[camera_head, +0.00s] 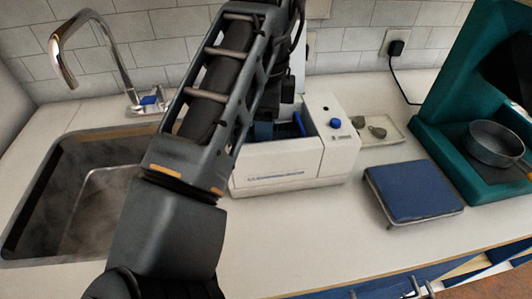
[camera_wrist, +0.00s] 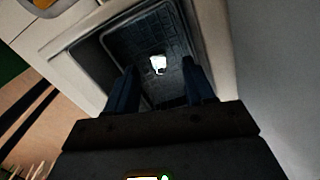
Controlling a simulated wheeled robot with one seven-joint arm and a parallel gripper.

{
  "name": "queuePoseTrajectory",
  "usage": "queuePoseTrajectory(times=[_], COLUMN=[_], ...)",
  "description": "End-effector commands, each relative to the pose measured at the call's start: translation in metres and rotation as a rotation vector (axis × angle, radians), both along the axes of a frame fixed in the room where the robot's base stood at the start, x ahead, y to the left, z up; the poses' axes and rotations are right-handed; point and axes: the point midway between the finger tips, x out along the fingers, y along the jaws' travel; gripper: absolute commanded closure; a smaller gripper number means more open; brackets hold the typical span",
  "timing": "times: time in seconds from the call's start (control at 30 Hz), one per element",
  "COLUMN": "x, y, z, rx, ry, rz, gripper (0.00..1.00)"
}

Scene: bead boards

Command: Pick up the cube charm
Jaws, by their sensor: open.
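A small bright white piece (camera_wrist: 157,65), which looks like the cube charm, lies on the dark meshed floor of a basin in the wrist view. Its exact shape is hard to tell. My gripper (camera_wrist: 159,73) is open, with its two dark blue fingers on either side of the white piece in the picture. The gap between them looks empty, and I cannot tell how far above the piece they are. In the head view my arm reaches down to the white machine (camera_head: 285,165) with an open basin. The charm is hidden there.
A sink (camera_head: 40,215) with a faucet (camera_head: 105,45) is at the left. Right of the machine are a shallow tray (camera_head: 392,137) with small grey items, a flat blue-topped device (camera_head: 415,190) and a teal stand (camera_head: 440,125) holding a pan (camera_head: 495,145). The front counter is clear.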

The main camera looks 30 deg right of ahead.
Motion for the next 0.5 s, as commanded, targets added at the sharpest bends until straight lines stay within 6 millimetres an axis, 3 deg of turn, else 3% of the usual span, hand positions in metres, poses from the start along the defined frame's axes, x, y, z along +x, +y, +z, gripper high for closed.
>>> queuePoseTrajectory(times=[0.03,0.2,0.5], x=[0.000,-0.001,-0.002], y=[0.001,0.001,0.001], z=[-0.013,-0.032,-0.037], rx=[0.000,0.000,0.001], ry=[0.000,0.000,0.005], rz=[0.000,0.000,0.000], gripper=[0.47,0.47,0.47])
